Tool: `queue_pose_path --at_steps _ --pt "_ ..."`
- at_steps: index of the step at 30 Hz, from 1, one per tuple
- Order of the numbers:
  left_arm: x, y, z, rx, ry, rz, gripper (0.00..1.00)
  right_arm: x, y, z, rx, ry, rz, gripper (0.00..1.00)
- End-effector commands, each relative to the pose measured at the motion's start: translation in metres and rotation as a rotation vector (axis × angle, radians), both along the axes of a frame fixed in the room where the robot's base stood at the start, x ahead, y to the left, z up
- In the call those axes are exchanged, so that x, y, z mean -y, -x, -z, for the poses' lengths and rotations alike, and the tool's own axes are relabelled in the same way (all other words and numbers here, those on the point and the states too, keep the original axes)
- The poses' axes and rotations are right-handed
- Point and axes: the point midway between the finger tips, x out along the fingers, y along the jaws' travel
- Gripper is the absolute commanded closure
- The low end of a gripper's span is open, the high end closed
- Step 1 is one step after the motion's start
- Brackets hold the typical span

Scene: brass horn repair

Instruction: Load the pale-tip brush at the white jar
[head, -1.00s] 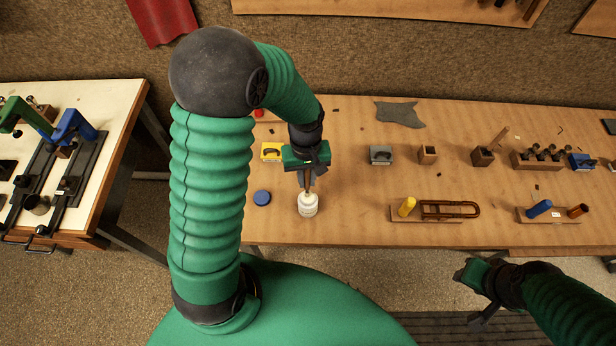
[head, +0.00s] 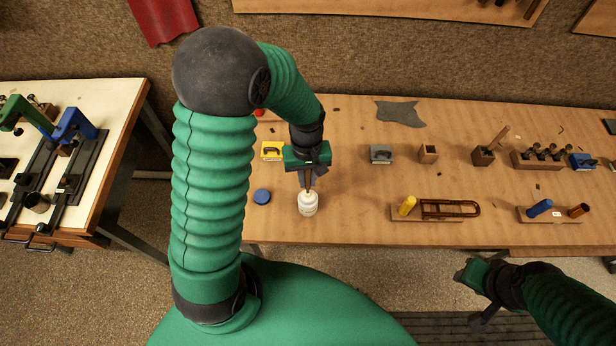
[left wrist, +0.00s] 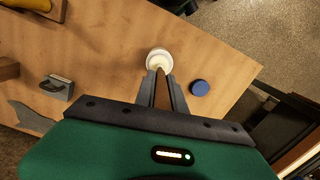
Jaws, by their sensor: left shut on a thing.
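The white jar (head: 308,205) stands upright near the front edge of the wooden table, with its top open. My left gripper (head: 307,184) is directly above it, pointing down, shut on the brush (head: 308,191). In the left wrist view the brush (left wrist: 162,95) runs between the two fingers toward the mouth of the white jar (left wrist: 159,60). Its tip is hidden at the jar mouth, so I cannot tell its colour or how deep it sits. My right gripper (head: 470,285) is in front of the table at the lower right, empty as far as I see.
A blue lid (head: 262,197) lies left of the jar. A board with a yellow-handled piece and brass slide (head: 450,208) lies to the right. Table between jar and board is clear.

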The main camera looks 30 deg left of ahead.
Motion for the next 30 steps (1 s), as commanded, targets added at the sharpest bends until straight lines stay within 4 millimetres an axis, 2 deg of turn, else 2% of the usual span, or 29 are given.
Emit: queue_pose_path --at_steps 21,30 --pt "0.0 0.0 -0.069 0.0 0.0 0.0 1.0 0.0 0.0 -0.066 0.0 0.0 0.0 0.64" --pt "0.0 0.0 -0.07 0.0 0.0 0.0 1.0 0.0 0.0 -0.067 0.0 0.0 0.0 0.64"
